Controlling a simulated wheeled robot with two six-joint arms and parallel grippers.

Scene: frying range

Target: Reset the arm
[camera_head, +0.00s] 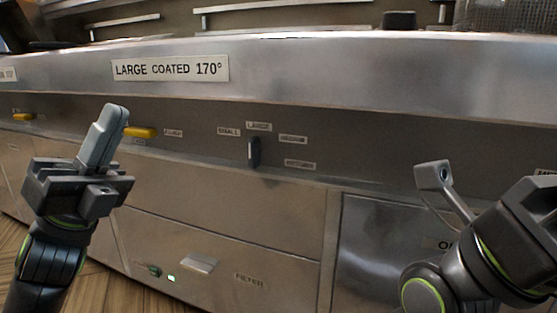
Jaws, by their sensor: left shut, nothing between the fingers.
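My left gripper (113,112) is at the left of the head view, pointing up in front of the fryer front. Its grey fingers are together with nothing between them. My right gripper (436,178) is at the lower right, in front of the lower panel. One grey finger with a round hole shows; the rest of the gripper is unclear, so its opening cannot be told. Both grippers appear apart from the fryer's controls.
The steel range front carries a label reading LARGE COATED 170° (170,69). A dark selector knob (254,152) sits among small labels. Yellow handles (140,132) are at the left. Below are a drawer handle (198,264), a green light (171,278) and wooden floor (100,291).

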